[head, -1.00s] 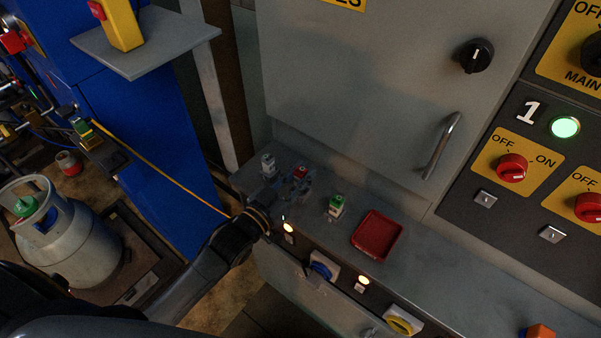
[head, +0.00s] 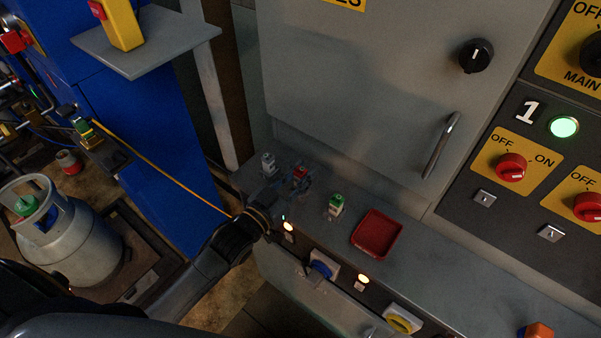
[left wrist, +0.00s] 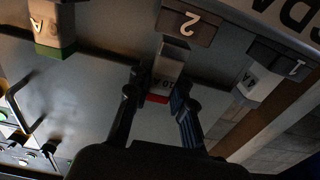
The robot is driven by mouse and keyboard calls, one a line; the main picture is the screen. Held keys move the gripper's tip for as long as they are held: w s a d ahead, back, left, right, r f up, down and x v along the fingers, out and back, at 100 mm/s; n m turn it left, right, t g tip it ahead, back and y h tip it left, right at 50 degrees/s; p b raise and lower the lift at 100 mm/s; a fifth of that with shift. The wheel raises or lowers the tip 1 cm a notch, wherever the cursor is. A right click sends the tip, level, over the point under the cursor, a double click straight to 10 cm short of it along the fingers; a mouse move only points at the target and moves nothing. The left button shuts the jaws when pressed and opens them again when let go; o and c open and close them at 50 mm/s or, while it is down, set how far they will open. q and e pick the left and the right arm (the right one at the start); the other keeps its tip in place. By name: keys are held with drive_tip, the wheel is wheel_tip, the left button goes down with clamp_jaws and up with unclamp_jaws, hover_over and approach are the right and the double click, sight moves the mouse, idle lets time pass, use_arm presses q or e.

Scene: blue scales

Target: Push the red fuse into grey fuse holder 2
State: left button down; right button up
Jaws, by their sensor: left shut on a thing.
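My left gripper (head: 290,187) is shut on the red fuse (head: 300,173) above the grey ledge. In the left wrist view the fuse (left wrist: 167,72) is a pale block with a red end (left wrist: 157,98), between the two fingers (left wrist: 155,95). Grey fuse holder 2 (left wrist: 188,24), marked with a white 2, is right by the fuse's far end. The pictures do not show how deep the fuse sits in it. In the head view the gripper hides most of the holder. My right gripper is not in view.
A white-grey fuse (head: 268,163) stands left of the gripper, at holder 1 (left wrist: 280,60). A green-topped fuse (head: 337,203) stands to the right. A red tray (head: 377,236) lies further right on the ledge. The cabinet door (head: 350,90) rises behind.

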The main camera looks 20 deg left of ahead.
use_arm(q)
drive_tip(key=shift+f+b, duration=0.65)
drive_tip(key=shift+f, duration=0.45)
drive_tip(key=c, duration=1.1)
unclamp_jaws()
drive_tip(key=shift+s, duration=0.1)
drive_tip(key=v, duration=1.1)
drive_tip(key=shift+s+a, duration=0.15)
drive_tip(key=shift+s, duration=0.25)
